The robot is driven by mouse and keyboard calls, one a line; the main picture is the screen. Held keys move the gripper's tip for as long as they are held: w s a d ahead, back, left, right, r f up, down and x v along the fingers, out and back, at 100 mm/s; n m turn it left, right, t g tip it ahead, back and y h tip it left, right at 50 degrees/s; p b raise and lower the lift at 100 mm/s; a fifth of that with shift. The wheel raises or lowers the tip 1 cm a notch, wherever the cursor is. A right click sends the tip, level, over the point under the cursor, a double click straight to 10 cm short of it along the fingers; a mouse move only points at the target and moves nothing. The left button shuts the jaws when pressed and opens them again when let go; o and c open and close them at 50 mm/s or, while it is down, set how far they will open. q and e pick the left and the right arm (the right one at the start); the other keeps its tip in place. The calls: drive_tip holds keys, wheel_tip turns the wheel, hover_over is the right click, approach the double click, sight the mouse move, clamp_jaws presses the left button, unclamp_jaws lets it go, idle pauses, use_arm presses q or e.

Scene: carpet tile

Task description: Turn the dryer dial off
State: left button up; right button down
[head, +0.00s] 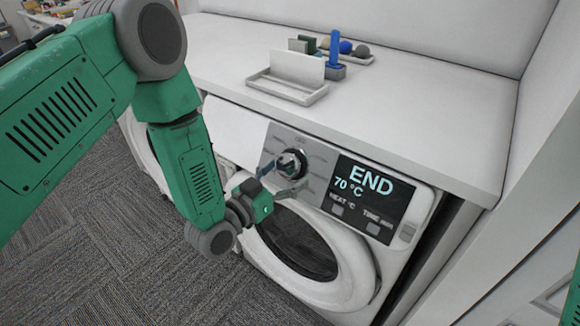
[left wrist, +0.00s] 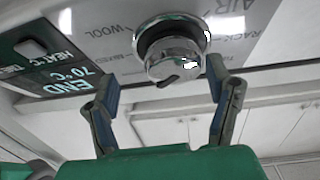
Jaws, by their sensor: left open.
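The dryer dial (head: 291,163) is a round chrome knob on a dark base, on the grey control panel left of the dark display (head: 366,196), which reads END and 70 °C. My left gripper (head: 284,179) is open in front of the dial, its two fingers pointing at it. In the left wrist view the dial (left wrist: 173,57) sits just beyond and between the spread fingertips (left wrist: 161,76), apparently not gripped. A dark notch shows on the knob's face. Labels WOOL, RACK and AIR show upside down around it. My right gripper is out of view.
The dryer's round door (head: 345,278) is below the panel. A white counter (head: 420,108) overhangs above, holding a tray (head: 292,94) and small coloured items. A white wall panel (head: 525,225) stands close on the right. Grey carpet (head: 130,240) lies at left.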

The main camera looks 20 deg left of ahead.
sight(279, 169)
use_arm(q)
drive_tip(key=shift+w+d, duration=0.4)
drive_tip(key=shift+w, duration=0.2)
drive_tip(key=shift+w+d, duration=0.1)
drive_tip(key=shift+w, duration=0.2)
drive_tip(key=a, duration=0.1)
drive_tip(key=w+a, duration=0.1)
drive_tip(key=shift+a+f, duration=0.3)
drive_tip(key=shift+a, duration=0.15)
drive_tip(key=shift+s+d+r, duration=0.15)
drive_tip(key=shift+d, duration=0.25)
drive_tip(key=c, duration=0.8)
drive_tip(key=shift+d+r, duration=0.1)
drive_tip(key=shift+d, duration=0.35)
drive_tip(key=c, duration=0.4)
drive_tip(key=shift+o, duration=0.2)
drive_tip(key=shift+d, duration=0.25)
drive_tip(key=shift+a, duration=0.5)
drive_tip(key=shift+d, duration=0.15)
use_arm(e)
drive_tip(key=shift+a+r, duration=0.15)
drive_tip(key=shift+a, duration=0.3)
